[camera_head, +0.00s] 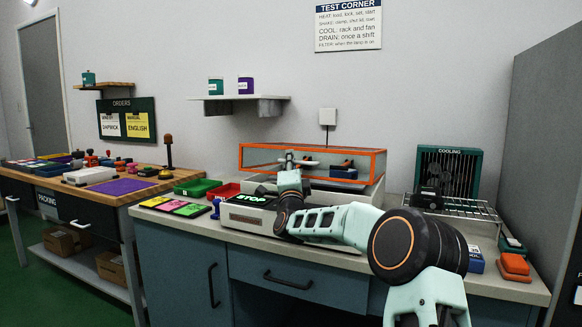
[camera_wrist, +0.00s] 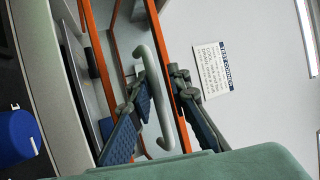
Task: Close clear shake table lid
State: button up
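The shake table's clear lid (camera_head: 379,166) has an orange frame and stands over a pale base (camera_head: 262,188) on the bench. I cannot tell whether it rests fully down on the base. In the wrist view, orange frame bars (camera_wrist: 103,75) run beside a pale bar handle (camera_wrist: 163,90). My gripper (camera_wrist: 160,112) is open, with one finger on each side of the handle. Contact with the handle is not clear. A dark blue item (camera_head: 343,170) shows through the lid.
A panel with a green STOP display (camera_head: 251,198) is in front of the lid. A cooling unit (camera_head: 447,172) and wire rack (camera_head: 475,206) stand at right. A wall shelf (camera_head: 240,97) hangs above.

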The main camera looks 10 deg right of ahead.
jog(key=v, duration=1.2)
jog(key=shift+r, duration=0.1)
